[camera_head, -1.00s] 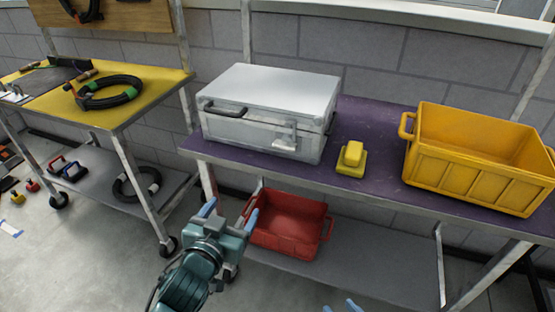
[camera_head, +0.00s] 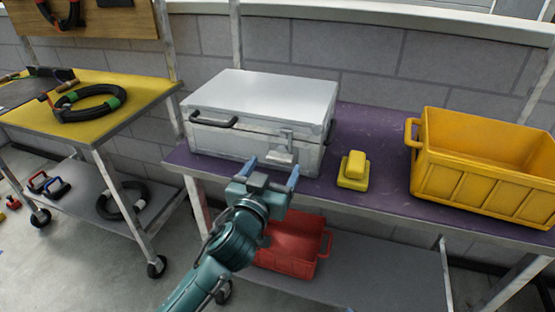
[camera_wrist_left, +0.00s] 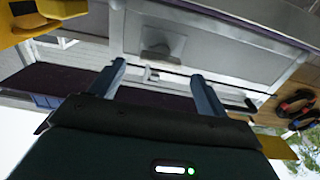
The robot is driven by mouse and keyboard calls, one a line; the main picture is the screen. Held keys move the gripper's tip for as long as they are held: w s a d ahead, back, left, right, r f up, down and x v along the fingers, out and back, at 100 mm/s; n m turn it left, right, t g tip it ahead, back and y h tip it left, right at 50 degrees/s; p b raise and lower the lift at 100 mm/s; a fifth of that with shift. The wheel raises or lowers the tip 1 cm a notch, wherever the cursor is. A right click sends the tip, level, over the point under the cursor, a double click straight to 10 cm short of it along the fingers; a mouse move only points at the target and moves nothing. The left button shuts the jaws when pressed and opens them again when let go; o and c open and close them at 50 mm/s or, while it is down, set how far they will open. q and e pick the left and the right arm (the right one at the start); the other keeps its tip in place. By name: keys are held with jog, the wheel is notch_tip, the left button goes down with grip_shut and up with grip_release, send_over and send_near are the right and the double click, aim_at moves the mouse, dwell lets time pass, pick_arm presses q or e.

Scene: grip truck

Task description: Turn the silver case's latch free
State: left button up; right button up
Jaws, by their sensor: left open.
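The silver case (camera_head: 262,92) stands closed on the purple top of the bench. Its latch (camera_head: 283,150) is on the front face, right of centre, and a dark handle (camera_head: 213,120) is at the left of that face. My left gripper (camera_head: 271,170) is open and empty just in front of the latch, its two fingers pointing at the case front. The left wrist view shows the case (camera_wrist_left: 215,40) upside down, with the latch (camera_wrist_left: 158,42) beyond the open fingers (camera_wrist_left: 158,72) and apart from them. My right gripper is not seen.
A yellow block (camera_head: 353,170) sits right of the case, and a yellow crate (camera_head: 485,180) stands farther right on the bench. A red bin (camera_head: 295,245) is on the lower shelf. A yellow-topped cart (camera_head: 120,120) stands at the left.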

aim_at(278, 160)
pick_arm(q)
jog(key=x, duration=0.2)
jog(key=shift+w+d, duration=0.1)
jog(key=shift+w, duration=0.15)
jog(key=shift+w+d, duration=0.15)
jog(key=shift+w, duration=0.35)
jog(key=shift+c, duration=0.6)
jog(key=c, duration=0.9)
jog(key=shift+o, duration=0.2)
